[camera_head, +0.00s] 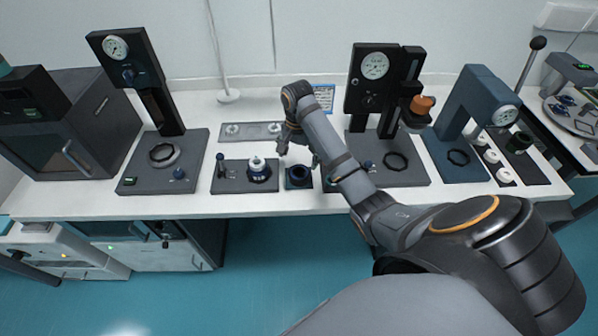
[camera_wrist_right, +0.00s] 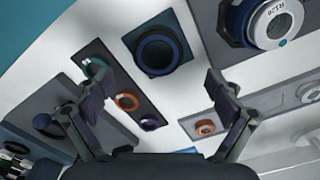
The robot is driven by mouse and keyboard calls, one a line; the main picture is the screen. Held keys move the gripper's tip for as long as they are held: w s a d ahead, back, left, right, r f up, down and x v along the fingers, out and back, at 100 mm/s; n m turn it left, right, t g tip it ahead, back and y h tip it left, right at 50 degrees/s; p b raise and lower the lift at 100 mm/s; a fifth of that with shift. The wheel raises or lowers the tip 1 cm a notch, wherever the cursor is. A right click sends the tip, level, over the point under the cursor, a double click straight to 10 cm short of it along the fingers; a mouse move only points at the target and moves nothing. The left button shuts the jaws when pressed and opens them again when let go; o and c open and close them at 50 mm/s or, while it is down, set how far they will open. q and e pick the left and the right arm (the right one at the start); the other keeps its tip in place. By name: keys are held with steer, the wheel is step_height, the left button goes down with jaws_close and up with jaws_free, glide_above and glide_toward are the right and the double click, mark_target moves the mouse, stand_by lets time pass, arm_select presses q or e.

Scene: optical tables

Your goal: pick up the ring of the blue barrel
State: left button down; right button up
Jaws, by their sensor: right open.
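A dark round piece with a blue rim (camera_wrist_right: 160,52) sits on a small dark square plate on the table; it also shows in the head view (camera_head: 299,174). Beside it, a pale barrel on a blue base (camera_wrist_right: 266,20) stands on a dark plate, also in the head view (camera_head: 259,168). A dark strip beside the square plate carries small rings: a teal one (camera_wrist_right: 93,68), an orange one (camera_wrist_right: 127,101) and a blue-purple one (camera_wrist_right: 150,122). I cannot tell which ring belongs to the blue barrel. My right gripper (camera_wrist_right: 152,92) is open and empty above these parts.
Tall gauge presses stand left (camera_head: 138,70) and right (camera_head: 375,85) on the white table. Clear white tabletop lies along the front edge.

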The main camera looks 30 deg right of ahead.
mark_target(299, 172)
steer(key=f+b, duration=0.1)
steer(key=f, duration=0.1)
steer(key=f+b, duration=0.2)
steer(key=shift+s+d+f, duration=0.15)
steer(key=shift+s+f, duration=0.05)
steer(key=shift+f, duration=0.2)
steer(key=shift+w+f, duration=0.15)
steer(key=shift+f, duration=0.25)
steer(key=shift+c, duration=0.9)
steer(key=c, duration=0.9)
